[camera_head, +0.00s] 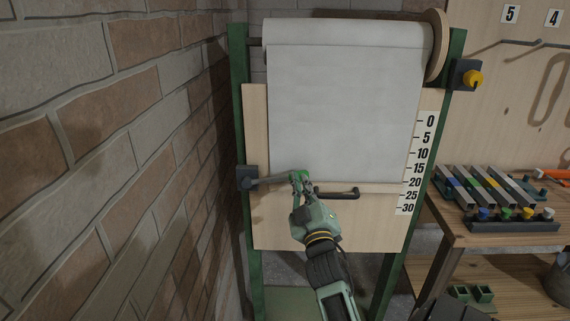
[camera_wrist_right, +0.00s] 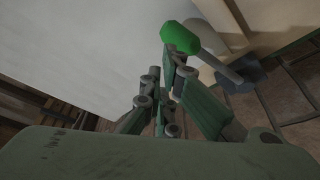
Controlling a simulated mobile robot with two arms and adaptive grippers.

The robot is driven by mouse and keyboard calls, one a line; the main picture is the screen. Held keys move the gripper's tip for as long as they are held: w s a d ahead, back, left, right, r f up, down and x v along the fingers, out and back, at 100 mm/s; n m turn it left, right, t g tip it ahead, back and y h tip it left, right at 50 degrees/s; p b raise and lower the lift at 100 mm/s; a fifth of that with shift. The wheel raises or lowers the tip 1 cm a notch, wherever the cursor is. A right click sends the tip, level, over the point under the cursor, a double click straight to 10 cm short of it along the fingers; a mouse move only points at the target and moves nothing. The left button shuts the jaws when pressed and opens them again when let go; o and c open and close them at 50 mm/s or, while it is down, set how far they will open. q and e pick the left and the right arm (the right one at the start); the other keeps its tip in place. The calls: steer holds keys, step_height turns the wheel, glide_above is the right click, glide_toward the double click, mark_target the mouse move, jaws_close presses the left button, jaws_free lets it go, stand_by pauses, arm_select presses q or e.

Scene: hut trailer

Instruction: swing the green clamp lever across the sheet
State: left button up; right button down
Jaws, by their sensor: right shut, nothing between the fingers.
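The white sheet (camera_head: 345,110) hangs from a roll over a wooden board. The clamp lever is a grey bar (camera_head: 272,181) from a dark pivot block (camera_head: 247,178) at the board's left edge. It points right, its free end by the sheet's lower left edge. Its green knob (camera_wrist_right: 180,38) shows clearly in the right wrist view; in the head view my gripper partly hides it. My right gripper (camera_head: 299,178) is shut and empty, its fingertips right beside the knob. It also shows in the right wrist view (camera_wrist_right: 166,72); whether it touches the knob I cannot tell. My left gripper is not in view.
A dark handle (camera_head: 337,193) sits on a wooden strip just right of my gripper. A number scale (camera_head: 418,165) runs down the board's right side. A yellow knob (camera_head: 472,78) is at upper right. A workbench (camera_head: 460,235) with tools stands right; a brick wall (camera_head: 110,150) is close left.

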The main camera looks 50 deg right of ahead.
steer(key=v, duration=0.7)
steer(key=shift+s+a+r, duration=0.25)
steer(key=shift+a+r, duration=0.05)
steer(key=shift+a, duration=0.1)
